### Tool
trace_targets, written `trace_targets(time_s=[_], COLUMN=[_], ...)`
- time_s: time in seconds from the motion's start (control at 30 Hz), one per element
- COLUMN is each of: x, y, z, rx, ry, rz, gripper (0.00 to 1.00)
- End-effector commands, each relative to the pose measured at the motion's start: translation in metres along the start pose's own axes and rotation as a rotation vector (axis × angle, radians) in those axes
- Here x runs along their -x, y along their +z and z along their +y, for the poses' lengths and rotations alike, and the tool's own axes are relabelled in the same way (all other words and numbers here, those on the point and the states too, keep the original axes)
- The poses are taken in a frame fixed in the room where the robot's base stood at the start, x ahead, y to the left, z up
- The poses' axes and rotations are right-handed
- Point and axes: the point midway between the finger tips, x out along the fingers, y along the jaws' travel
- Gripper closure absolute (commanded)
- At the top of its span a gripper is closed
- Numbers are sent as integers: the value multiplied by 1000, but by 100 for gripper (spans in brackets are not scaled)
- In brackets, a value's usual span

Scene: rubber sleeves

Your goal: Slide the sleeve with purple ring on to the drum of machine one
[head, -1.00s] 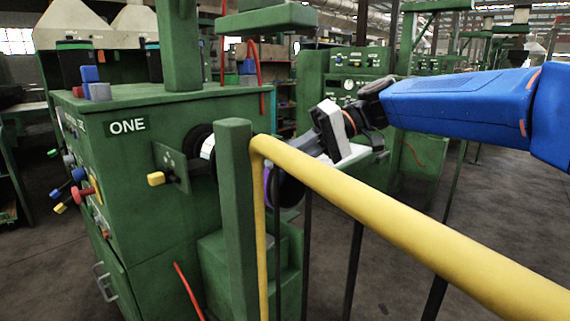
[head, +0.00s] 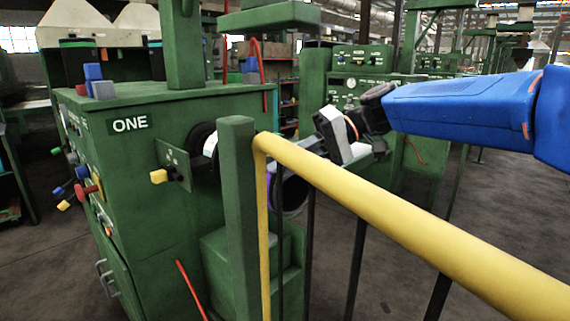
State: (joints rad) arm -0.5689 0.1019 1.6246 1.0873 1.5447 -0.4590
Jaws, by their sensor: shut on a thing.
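Machine one (head: 150,125) is a green cabinet marked ONE at the left. Its drum (head: 210,146) shows a pale end inside a black ring on the right side, partly hidden by a green post. The sleeve with the purple ring (head: 293,195) is dark and hangs below the yellow rail, right of the post; the rail and bars cover part of it. A bit of purple shows at its left edge. My gripper (head: 318,146) reaches down-left from the blue arm, behind the rail, and is shut on the sleeve. Its fingertips are mostly hidden. The sleeve is apart from the drum.
A yellow rail (head: 400,220) with dark bars and a green post (head: 238,200) stands in front. A yellow-knobbed lever (head: 159,176) sticks out beside the drum. A green stepped block (head: 225,255) lies below. Other green machines (head: 360,80) stand behind.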

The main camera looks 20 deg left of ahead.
Motion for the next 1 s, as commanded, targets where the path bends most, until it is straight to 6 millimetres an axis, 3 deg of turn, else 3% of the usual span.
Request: trace_targets(time_s=[0.37,0.4,0.5,0.67,0.73,1.0], x=[-1,-1,-1,-1,-2,-2], y=[0,0,0,0,1,1], z=[1,1,2,2,3,3], rx=[4,4,4,3,1,2], ry=[0,0,0,0,1,1], rz=[3,3,3,2,1,1], gripper=[100,80,63,63,69,69])
